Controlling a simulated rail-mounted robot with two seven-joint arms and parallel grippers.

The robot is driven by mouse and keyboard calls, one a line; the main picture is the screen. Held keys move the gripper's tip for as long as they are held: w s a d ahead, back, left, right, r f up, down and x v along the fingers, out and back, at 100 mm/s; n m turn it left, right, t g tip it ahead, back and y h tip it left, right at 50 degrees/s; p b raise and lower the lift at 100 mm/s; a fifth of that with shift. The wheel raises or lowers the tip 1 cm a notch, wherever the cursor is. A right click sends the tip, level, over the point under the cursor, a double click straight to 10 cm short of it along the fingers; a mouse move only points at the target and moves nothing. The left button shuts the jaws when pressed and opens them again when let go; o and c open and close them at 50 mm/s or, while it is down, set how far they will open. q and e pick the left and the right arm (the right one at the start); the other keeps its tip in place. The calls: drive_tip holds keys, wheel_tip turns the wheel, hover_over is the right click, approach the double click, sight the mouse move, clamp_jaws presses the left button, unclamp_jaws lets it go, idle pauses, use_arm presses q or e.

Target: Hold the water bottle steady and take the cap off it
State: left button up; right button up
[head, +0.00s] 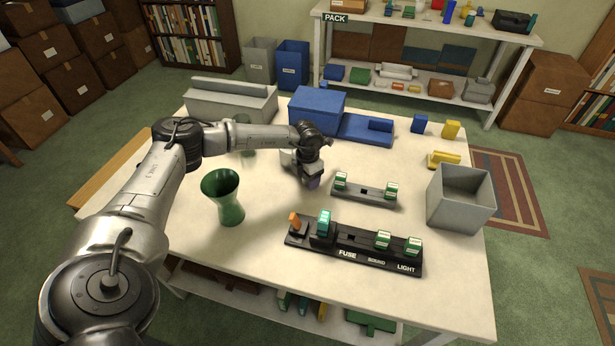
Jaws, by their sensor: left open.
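I cannot make out a water bottle or a cap in the head view. My left gripper (312,182) is open and points down over the middle of the white table (270,255). A small purplish shape shows at its fingertips; I cannot tell what it is or whether it touches the fingers. A green flared vase (226,198) stands upright left of the gripper. Another green item (243,146) is partly hidden behind my left arm. My right gripper is not in view.
A black fuse board (350,254) lies in front, with a grey strip (364,193) behind it. A grey open bin (461,198) stands at the right. A blue box (317,108) and a grey box (230,104) stand at the back. The table's front left is clear.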

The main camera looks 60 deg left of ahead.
use_arm(q)
wheel_tip(320, 180, up, 12)
drive_tip(key=shift+r, duration=0.15)
idle(0.5)
